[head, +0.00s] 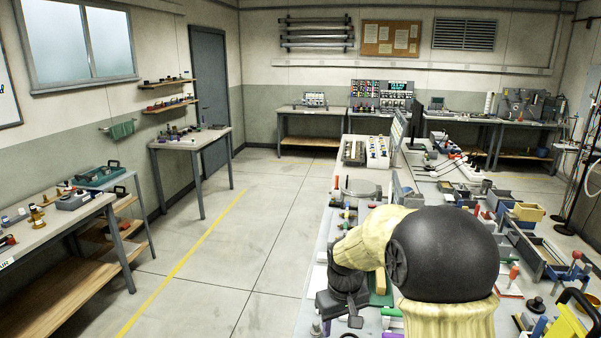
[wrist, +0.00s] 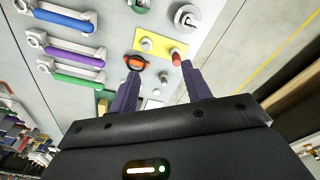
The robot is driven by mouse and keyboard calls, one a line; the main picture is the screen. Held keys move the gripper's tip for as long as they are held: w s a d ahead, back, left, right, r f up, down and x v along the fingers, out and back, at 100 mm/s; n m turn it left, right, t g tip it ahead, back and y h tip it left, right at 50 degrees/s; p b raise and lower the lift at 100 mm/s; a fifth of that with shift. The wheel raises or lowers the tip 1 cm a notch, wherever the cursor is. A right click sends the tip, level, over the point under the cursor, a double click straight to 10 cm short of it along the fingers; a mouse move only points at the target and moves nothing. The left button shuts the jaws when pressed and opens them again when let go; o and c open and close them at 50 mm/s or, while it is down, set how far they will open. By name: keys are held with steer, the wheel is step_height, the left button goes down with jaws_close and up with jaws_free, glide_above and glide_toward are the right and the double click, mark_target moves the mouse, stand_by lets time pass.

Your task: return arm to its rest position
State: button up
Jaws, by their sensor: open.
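My arm, cream with a large black joint, is bent over the near end of the long bench (head: 310,300) in the head view. My gripper (head: 338,322) hangs at its left end, low over the bench's left edge. In the wrist view my gripper (wrist: 161,67) is open, with two dark purple-grey fingers apart and nothing held between them. Beyond the fingertips are a yellow plate (wrist: 152,41), an orange and black knob (wrist: 134,63) and a red-topped peg (wrist: 176,58). I cannot tell whether a finger touches the knob.
In the head view, parts crowd the bench right of my arm, including a yellow bin (head: 528,212). The floor (head: 240,250) to the left is clear.

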steer(key=s+d+m, duration=0.2)
steer(key=s+d, duration=0.1)
steer(key=s, duration=0.5)
steer(key=s+d+m+t, duration=0.1)
steer(key=s+d+m, duration=0.1)
steer(key=s, duration=0.7)
steer(key=shift+s+d+t, duration=0.2)
steer(key=shift+d+t, duration=0.1)
steer(key=shift+d, duration=0.3)
